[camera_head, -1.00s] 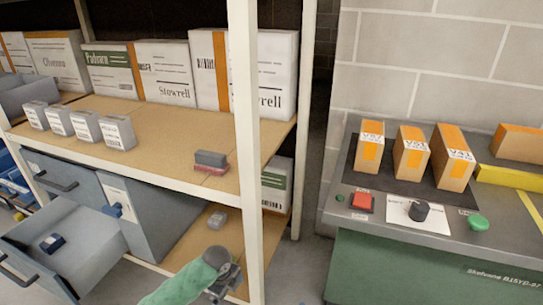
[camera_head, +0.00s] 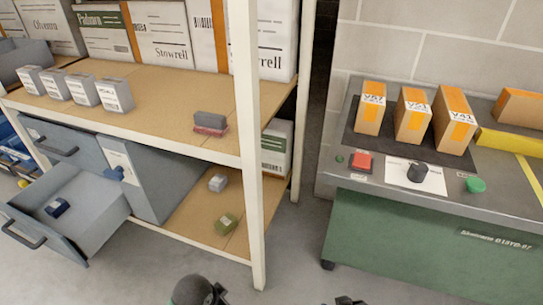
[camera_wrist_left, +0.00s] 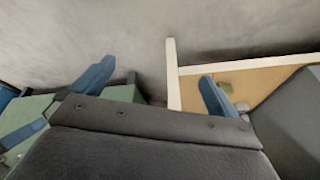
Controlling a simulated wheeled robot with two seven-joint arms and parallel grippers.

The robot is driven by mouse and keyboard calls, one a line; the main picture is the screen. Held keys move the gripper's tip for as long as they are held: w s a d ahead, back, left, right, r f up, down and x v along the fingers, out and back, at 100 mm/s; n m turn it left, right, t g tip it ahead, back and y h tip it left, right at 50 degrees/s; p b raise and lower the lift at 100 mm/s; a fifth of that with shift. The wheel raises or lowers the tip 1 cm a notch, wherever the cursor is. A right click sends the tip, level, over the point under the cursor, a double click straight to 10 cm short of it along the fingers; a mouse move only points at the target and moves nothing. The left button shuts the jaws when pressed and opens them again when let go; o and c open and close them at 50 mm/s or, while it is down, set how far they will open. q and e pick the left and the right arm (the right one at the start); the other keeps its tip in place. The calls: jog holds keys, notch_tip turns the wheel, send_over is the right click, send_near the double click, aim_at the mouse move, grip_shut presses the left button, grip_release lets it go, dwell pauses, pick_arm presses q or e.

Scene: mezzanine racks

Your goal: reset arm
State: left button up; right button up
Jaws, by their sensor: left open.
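My left gripper (camera_wrist_left: 157,72) is open in the left wrist view, its two blue fingers apart with nothing between them. Floor and the shelf's white frame show beyond it. In the head view, dark parts of my own body show at the bottom edge; the jaws cannot be made out there. An olive box (camera_head: 227,224) and a small grey box (camera_head: 217,183) rest apart on the lower shelf (camera_head: 185,222). My right gripper is not clearly seen.
A white rack post (camera_head: 248,150) stands near the middle. An open drawer (camera_head: 75,215) with a blue item juts out at left. A green-sided bench (camera_head: 420,245) with orange-and-white boxes stands at right. Bare floor (camera_head: 300,255) lies between rack and bench.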

pick_arm(q)
jog(key=s+a+r+n+y, duration=0.2)
jog(key=s+a+r+n, duration=0.1)
jog(key=s+a+n, duration=0.5)
pick_arm(e)
jog(key=s+d+g+h, duration=0.1)
jog(key=s+d+g, duration=0.25)
jog(key=s, duration=0.25)
pick_arm(q)
jog(key=s+d+r+h+p, duration=0.1)
jog(key=d+r+p, duration=0.3)
jog(key=r+p, duration=0.5)
jog(key=s+d+r+m+g+p, duration=0.1)
jog(key=s+d+r+p, duration=0.2)
jog(key=r+p, duration=0.7)
jog(key=d+p, duration=0.1)
jog(key=p, duration=0.2)
jog(key=shift+d+r+m+h, duration=0.2)
jog(key=shift+r+m+h, duration=0.1)
jog(key=shift+h, duration=0.1)
pick_arm(e)
jog(key=s+a+r, duration=0.2)
jog(key=a+r, duration=0.1)
jog(key=r, duration=0.7)
jog(key=s+a+r+g+y, duration=0.1)
jog(key=a+r, duration=0.2)
jog(key=r, duration=0.7)
jog(key=shift+s+a+r, duration=0.15)
jog(key=shift+s+a, duration=0.2)
jog(key=shift+a, duration=0.05)
